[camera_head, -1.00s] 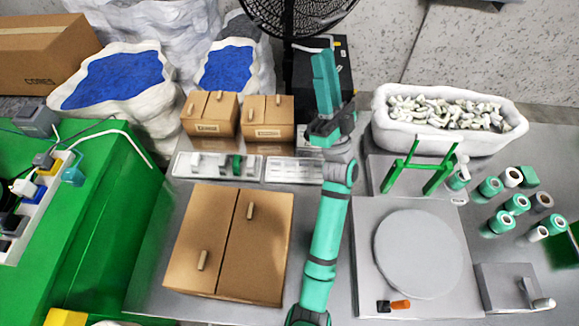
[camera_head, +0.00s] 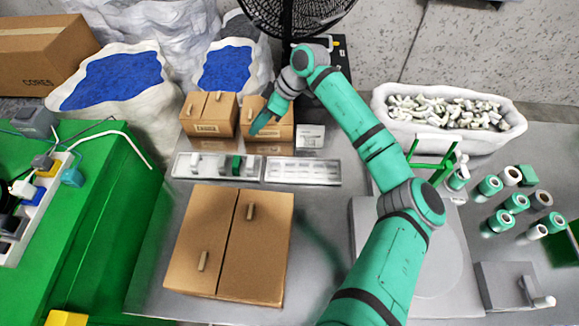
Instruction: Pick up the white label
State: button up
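Two small boxes (camera_head: 209,113) stand at the back, with a metal tray (camera_head: 303,171) in front. A large cardboard box (camera_head: 228,245) fills the front left. A white bin of fittings (camera_head: 450,139) and several green spools (camera_head: 501,222) are at right.

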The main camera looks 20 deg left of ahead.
aim_at(290, 165)
jog(key=w+d+f+n+t+h, duration=0.1)
jog(key=w+d+f+h, duration=0.25)
jog(key=f, duration=0.25)
jog(key=w+d+f+n+t+h, duration=0.1)
jog(key=w+d+f+h, duration=0.2)
jog(key=d+f, duration=0.25)
jog(key=f, duration=0.7)
jog(key=s+a+f, duration=0.1)
jog(key=f, duration=0.2)
jog(key=shift+f, duration=0.4)
jog(key=shift+c, duration=0.3)
grip_shut()
